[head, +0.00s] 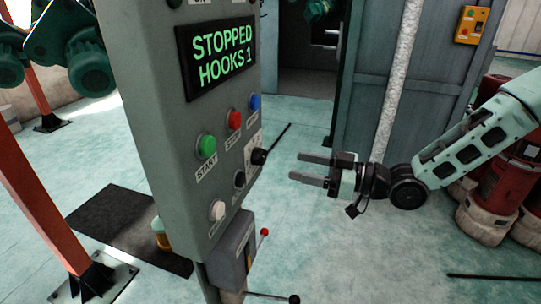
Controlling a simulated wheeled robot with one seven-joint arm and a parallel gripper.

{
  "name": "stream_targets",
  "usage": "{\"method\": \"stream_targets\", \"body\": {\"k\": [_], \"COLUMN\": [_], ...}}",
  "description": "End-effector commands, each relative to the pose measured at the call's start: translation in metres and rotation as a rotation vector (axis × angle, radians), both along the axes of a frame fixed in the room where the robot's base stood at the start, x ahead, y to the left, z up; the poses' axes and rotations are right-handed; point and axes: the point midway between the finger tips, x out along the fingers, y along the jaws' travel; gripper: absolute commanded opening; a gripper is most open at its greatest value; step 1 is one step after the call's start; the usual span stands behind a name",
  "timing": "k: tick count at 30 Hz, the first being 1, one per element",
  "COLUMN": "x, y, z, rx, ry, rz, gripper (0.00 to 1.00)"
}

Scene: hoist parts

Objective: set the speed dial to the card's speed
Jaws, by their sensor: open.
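A grey control panel (165,130) stands at the centre left, seen at an angle. A black knob (258,156) sticks out from its lower right side, with a white marked plate (252,143) around it; it looks like the speed dial. Its pointer and marks are too small to read. A smaller black knob (239,180) sits below and to the left. My gripper (296,167) is open and empty, to the right of the dial and apart from it, fingers pointing left toward the panel. I cannot make out a speed card.
The panel's screen (222,52) reads "STOPPED HOOKS 1". Green (207,146), red (235,120), blue (254,102) and white (217,210) buttons surround the knobs. A grey box (232,252) with a red-tipped lever (264,232) is below. Red-and-white drums (488,215) stand right.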

Motion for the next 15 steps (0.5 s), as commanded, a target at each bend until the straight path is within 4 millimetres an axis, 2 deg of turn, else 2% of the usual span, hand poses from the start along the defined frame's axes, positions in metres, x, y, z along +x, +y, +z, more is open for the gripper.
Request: {"method": "stream_targets", "body": {"k": [1, 7, 15], "x": [0.003, 0.017, 0.027], "y": [0.012, 0.048, 0.075], "z": [0.002, 0.002, 0.001], "rx": [0.002, 0.0, -0.001], "ry": [0.002, 0.001, 0.0], "rz": [0.004, 0.003, 0.0], "gripper": [0.58, 0.58, 0.58]}}
